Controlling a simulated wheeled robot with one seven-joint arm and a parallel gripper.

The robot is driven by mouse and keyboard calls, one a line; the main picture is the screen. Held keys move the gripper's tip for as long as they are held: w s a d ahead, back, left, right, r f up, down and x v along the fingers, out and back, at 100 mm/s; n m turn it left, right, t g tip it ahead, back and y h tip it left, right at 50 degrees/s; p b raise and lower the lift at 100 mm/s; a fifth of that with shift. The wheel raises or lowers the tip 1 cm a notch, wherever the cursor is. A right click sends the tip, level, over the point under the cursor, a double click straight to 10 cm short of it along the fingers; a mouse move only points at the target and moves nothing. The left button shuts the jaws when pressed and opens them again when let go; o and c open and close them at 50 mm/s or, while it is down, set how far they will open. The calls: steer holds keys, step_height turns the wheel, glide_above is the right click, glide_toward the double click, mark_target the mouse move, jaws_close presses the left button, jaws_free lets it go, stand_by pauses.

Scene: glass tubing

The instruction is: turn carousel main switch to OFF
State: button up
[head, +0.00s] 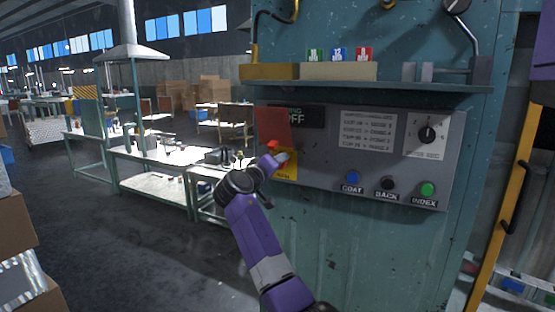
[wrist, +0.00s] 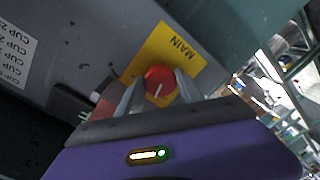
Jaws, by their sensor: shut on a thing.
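The main switch is a red round knob (wrist: 160,81) with a white pointer line, on a yellow plate marked MAIN (wrist: 178,48). In the head view the red knob (head: 272,147) shows just past my gripper (head: 281,159), with part of the yellow plate (head: 289,167) visible. In the wrist view my gripper (wrist: 158,92) has a finger on each side of the knob and is shut on it. The pointer line slants in the wrist view; which label it points at cannot be told. A dark display (head: 300,117) above reads OFF at its visible end.
The grey panel (head: 330,170) carries a dial (head: 427,134), a blue COAT button (head: 353,177), a black BACK button (head: 387,183) and a green INDEX button (head: 428,188). A red flap (head: 273,125) hangs above the knob. A shelf (head: 420,88) juts out above the panel. Workbenches stand at left.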

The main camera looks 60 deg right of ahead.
steer(key=shift+w+n+p, duration=0.1)
steer(key=shift+n+p, duration=1.75)
steer(key=shift+n, duration=0.85)
steer(key=shift+a, duration=0.1)
steer(key=o, duration=1.4)
steer(key=shift+g, duration=0.3)
